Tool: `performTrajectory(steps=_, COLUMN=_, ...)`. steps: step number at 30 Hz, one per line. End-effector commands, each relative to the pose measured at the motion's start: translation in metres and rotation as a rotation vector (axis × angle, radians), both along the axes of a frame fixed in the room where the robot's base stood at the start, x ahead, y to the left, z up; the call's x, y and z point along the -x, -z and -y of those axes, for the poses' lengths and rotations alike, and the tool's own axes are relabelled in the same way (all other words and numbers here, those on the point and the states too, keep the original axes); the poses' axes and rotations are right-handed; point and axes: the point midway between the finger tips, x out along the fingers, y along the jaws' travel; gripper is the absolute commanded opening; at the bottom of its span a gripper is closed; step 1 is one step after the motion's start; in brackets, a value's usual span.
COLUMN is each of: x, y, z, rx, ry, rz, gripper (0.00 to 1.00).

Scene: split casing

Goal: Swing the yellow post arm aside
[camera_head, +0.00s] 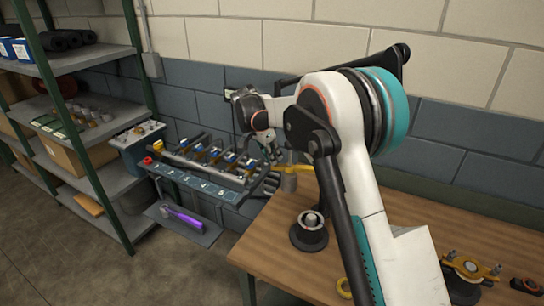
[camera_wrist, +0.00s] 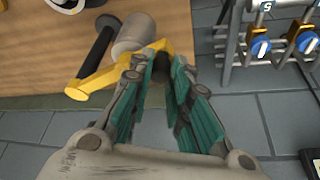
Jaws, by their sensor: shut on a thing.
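The yellow post arm (camera_head: 298,168) is beside a grey cylinder (camera_head: 289,182) at the left back part of the workbench, partly hidden by my arm.
A black round base with a grey peg (camera_head: 310,228) stands on the wooden workbench (camera_head: 265,250). A yellow clamp piece (camera_head: 470,267) lies at right. A numbered rack (camera_head: 205,183) with blue and yellow parts stands left of the bench, near my gripper. Green shelving (camera_head: 85,165) is farther left.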

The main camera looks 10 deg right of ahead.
Motion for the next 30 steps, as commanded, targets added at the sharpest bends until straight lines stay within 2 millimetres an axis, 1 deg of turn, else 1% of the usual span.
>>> performTrajectory(steps=9, x=-0.003, y=-0.002, z=0.001, rx=0.0, ry=0.0, rz=0.008, gripper=0.0)
performTrajectory(steps=10, x=-0.003, y=-0.002, z=0.001, rx=0.001, ry=-0.001, rz=0.009, gripper=0.2)
performTrajectory(steps=11, x=-0.003, y=-0.002, z=0.001, rx=0.001, ry=0.0, rz=0.008, gripper=0.27)
performTrajectory(steps=12, x=-0.003, y=-0.002, z=0.001, rx=0.001, ry=0.0, rz=0.007, gripper=0.36)
performTrajectory(steps=13, x=-0.003, y=-0.002, z=0.001, rx=0.001, ry=0.0, rz=0.007, gripper=0.37)
performTrajectory(steps=23, x=-0.002, y=-0.002, z=0.0, rx=0.001, ry=-0.001, rz=0.005, gripper=0.37)
performTrajectory(steps=26, x=0.0, y=-0.008, z=-0.002, rx=0.001, ry=-0.001, rz=0.005, gripper=0.37)
performTrajectory(steps=30, x=0.004, y=-0.029, z=-0.01, rx=0.001, ry=-0.001, rz=0.005, gripper=0.37)
